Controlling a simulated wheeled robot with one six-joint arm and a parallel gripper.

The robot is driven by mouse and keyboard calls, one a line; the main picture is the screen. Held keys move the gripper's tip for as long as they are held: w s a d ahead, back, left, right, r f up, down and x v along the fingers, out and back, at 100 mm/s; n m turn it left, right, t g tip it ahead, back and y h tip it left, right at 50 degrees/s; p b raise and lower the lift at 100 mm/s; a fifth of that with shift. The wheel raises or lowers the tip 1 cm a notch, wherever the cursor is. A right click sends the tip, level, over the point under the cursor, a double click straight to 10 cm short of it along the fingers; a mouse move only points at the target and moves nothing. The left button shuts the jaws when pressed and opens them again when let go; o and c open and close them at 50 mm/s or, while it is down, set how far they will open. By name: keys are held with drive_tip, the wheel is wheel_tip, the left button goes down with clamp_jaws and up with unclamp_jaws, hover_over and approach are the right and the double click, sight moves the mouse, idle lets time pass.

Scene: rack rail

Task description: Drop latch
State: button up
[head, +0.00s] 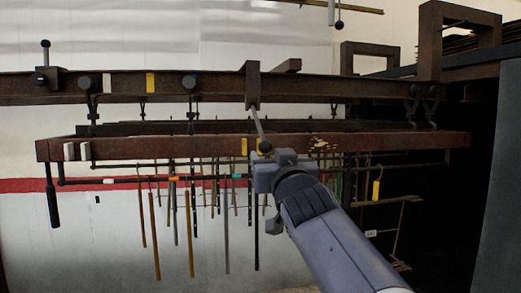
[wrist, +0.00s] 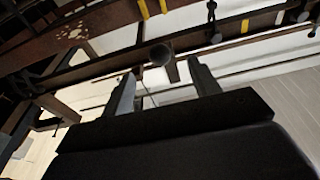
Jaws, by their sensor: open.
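A brown bracket (head: 252,84) straddles the upper rail near the middle in the head view. A thin grey rod (head: 258,124) slopes down from it to a dark ball knob (head: 265,147); I take this for the latch lever. My gripper (head: 268,163) is at the knob, in front of the lower beam. In the wrist view the round knob (wrist: 160,55) shows just beyond and between the two spread fingers of my gripper (wrist: 163,82). The gripper is open. Whether a finger touches the knob cannot be told.
The upper rail (head: 200,87) carries a yellow mark (head: 150,82) and a block with an upright knob (head: 47,76). The rusty lower beam (head: 390,142) runs close behind my gripper. Several rods (head: 155,235) hang below. A dark shelf unit (head: 492,150) stands right.

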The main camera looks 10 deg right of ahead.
sight(267, 150)
drive_tip(key=w, duration=0.2)
drive_tip(key=w+r, duration=0.1)
drive_tip(key=w, duration=0.2)
drive_tip(key=w+p, duration=0.1)
drive_tip(key=w, duration=0.1)
drive_tip(key=shift+w+r, duration=0.25)
drive_tip(key=c, duration=0.9)
